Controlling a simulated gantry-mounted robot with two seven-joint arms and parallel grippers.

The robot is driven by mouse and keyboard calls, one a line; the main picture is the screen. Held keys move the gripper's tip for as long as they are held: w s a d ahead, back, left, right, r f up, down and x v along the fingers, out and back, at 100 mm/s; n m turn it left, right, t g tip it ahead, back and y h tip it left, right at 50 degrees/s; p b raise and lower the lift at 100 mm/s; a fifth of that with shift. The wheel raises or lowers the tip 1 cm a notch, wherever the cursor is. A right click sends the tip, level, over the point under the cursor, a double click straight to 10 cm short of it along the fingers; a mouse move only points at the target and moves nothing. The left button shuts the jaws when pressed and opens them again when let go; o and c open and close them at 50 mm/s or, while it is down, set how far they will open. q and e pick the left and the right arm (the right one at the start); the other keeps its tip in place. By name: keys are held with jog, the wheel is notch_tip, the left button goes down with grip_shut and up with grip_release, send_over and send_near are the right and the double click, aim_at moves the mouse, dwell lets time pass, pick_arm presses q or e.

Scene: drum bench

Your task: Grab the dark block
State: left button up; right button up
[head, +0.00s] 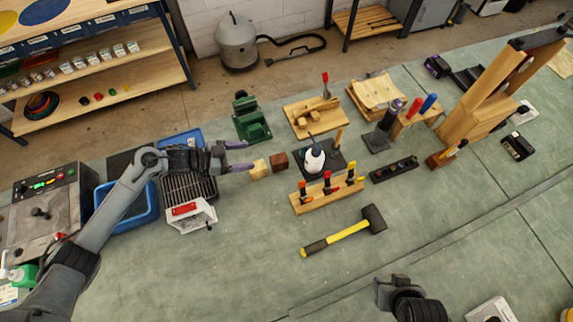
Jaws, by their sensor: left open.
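The dark block (279,162), a small brown cube, sits on the green bench. A light wooden block (259,169) sits just left of it, with little or no gap visible. My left gripper (246,156) comes in from the left with its purple fingers spread and nothing between them. Its lower fingertip is close to the light block; I cannot tell whether they touch. The dark block is beyond the fingertips, to the right. My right gripper (393,290) shows at the bottom edge, apart from the blocks; its fingers are not clear.
A green vise (250,119) stands behind the blocks. A dark stand with a white bottle (314,158) is to the right, and a wooden clamp rack (327,194) is in front right. A mallet (345,231) lies nearer. The bench front left of it is clear.

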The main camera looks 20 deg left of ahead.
aim_at(278, 159)
pick_arm(q)
jog(key=f, duration=0.1)
jog(key=f+b, duration=0.2)
jog(key=f, duration=0.1)
jog(key=shift+w+d, duration=0.25)
jog(key=shift+d, duration=0.1)
jog(key=x, duration=0.4)
jog(key=shift+w+d+r+b, duration=0.1)
jog(key=shift+b, duration=0.25)
jog(key=shift+s+x, duration=0.1)
jog(key=shift+x, duration=1.35)
jog(key=shift+s+x, duration=0.15)
jog(key=shift+x, duration=1.25)
jog(key=shift+d, duration=0.2)
pick_arm(e)
notch_tip(278, 159, down, 4)
jog(key=shift+r, duration=0.1)
jog(key=shift+a, duration=0.1)
pick_arm(q)
jog(key=c, duration=1.1)
pick_arm(e)
jog(key=shift+a, duration=0.1)
